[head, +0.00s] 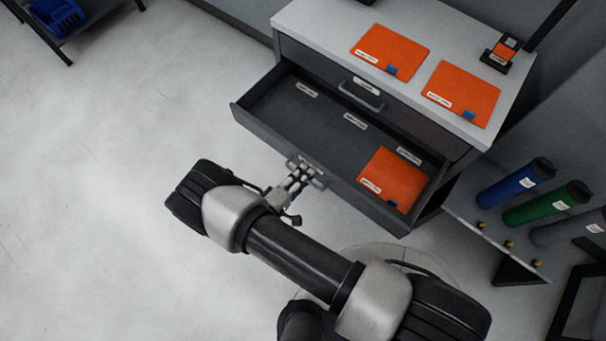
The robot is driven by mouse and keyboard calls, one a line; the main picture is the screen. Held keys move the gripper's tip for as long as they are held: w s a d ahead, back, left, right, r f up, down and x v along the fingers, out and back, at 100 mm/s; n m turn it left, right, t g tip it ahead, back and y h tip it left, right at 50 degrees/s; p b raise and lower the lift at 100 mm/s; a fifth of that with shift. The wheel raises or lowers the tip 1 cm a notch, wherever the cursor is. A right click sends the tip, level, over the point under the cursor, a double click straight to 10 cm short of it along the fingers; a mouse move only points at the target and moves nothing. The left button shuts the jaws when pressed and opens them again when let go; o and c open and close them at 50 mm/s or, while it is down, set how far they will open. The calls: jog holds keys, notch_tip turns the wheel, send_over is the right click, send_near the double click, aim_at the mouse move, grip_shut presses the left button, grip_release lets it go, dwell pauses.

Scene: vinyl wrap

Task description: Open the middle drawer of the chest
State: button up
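The grey chest (300,52) stands at the upper middle in the head view. A drawer (300,118) below the closed top drawer (400,112) is pulled well out, showing its dark inside. An orange packet (393,180) lies in its right end; the rest is bare apart from small white labels. My gripper (302,174) is at the handle (319,180) on the open drawer's front, its fingers at or around the bar. The fingertips are too small and overlapped to tell whether they are shut. Anything lower on the chest is mostly hidden.
Two orange packets (390,50) (461,92) and a small black-and-orange device (502,52) lie on the chest top. Blue, green and grey rolls (516,183) (548,204) (570,229) are racked at right. A blue bin (58,14) is far left. The left floor is clear.

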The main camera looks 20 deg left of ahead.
jog(key=v, duration=1.2)
jog(key=shift+d, duration=0.1)
jog(key=w+d+r+m+g+h, duration=0.1)
jog(key=w+d+r+m+g, duration=0.25)
jog(key=r, duration=0.45)
jog(key=w+d+r+m+g+h, duration=0.1)
jog(key=w+d+r+m+g, duration=0.2)
jog(key=r, duration=0.5)
jog(key=w+d+r+m+g+h, duration=0.1)
jog(key=w+d+r+m+g, duration=0.1)
jog(key=w+d+r+g, duration=0.45)
jog(key=s+d+r+m+t+y, duration=0.1)
jog(key=s+d+r+m+y, duration=0.1)
jog(key=s+d+r+y, duration=0.2)
jog(key=s+d+r+m+t+y, duration=0.2)
jog(key=s+d+r, duration=0.6)
jog(key=d+r, duration=0.5)
notch_tip(320, 180, up, 3)
jog(key=shift+s+f+m+y, duration=0.1)
jog(key=shift+s+m+y, duration=0.15)
jog(key=shift+m+y, duration=0.75)
